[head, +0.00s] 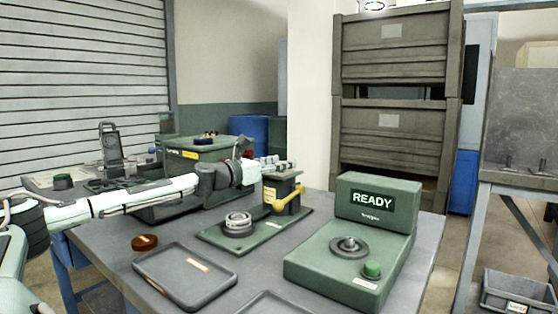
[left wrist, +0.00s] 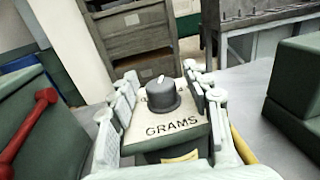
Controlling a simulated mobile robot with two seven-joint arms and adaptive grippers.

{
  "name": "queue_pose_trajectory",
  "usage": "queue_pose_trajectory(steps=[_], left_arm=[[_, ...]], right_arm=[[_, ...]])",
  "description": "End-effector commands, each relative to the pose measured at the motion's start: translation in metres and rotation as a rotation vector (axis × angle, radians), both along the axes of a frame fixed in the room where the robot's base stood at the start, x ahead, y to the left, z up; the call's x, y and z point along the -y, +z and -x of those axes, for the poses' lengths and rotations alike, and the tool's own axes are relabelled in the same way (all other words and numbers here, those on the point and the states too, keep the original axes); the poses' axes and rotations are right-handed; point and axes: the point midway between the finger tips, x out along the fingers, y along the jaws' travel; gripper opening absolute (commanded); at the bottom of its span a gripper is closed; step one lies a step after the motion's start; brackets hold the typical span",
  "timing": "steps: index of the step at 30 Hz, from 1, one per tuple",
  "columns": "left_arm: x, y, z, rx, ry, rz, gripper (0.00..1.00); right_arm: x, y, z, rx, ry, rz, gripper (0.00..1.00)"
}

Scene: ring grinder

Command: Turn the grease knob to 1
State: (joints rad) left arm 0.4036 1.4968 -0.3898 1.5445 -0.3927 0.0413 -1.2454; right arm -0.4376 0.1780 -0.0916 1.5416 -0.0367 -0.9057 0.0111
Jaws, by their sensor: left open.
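The grease knob (left wrist: 162,96) is a dark grey round knob with a white pointer mark on top. It stands on a beige plate (left wrist: 172,128) lettered GRAMS, and the dial marks behind it are mostly hidden. In the head view the plate tops a green post (head: 283,188) with a yellow lever (head: 288,199). My left gripper (head: 276,164) is just above the post. In the left wrist view its open fingers (left wrist: 163,82) stand on either side of the knob, with gaps visible. I cannot tell which number the pointer marks. My right gripper is out of view.
A green READY unit (head: 375,200) stands right of the post. A ring stack (head: 238,223) sits on the green base in front. A grey tray (head: 184,274) and a brown disc (head: 144,242) lie at the front left. A green machine with a red handle (left wrist: 30,130) is close on the left.

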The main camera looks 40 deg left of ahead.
Motion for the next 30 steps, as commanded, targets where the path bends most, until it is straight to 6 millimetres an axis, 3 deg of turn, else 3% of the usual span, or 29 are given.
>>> queue_pose_trajectory(steps=[7,18,30], left_arm=[[-0.0001,-0.0001,-0.0001,0.0,0.0,-0.001,0.47],[-0.0001,0.0002,0.0,0.0,0.0,-0.001,0.01],[0.0004,0.0033,0.0002,0.005,0.028,-0.002,0.0]], right_arm=[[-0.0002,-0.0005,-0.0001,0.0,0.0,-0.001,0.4],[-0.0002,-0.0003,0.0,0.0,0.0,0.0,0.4],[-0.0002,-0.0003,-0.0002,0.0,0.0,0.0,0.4]])
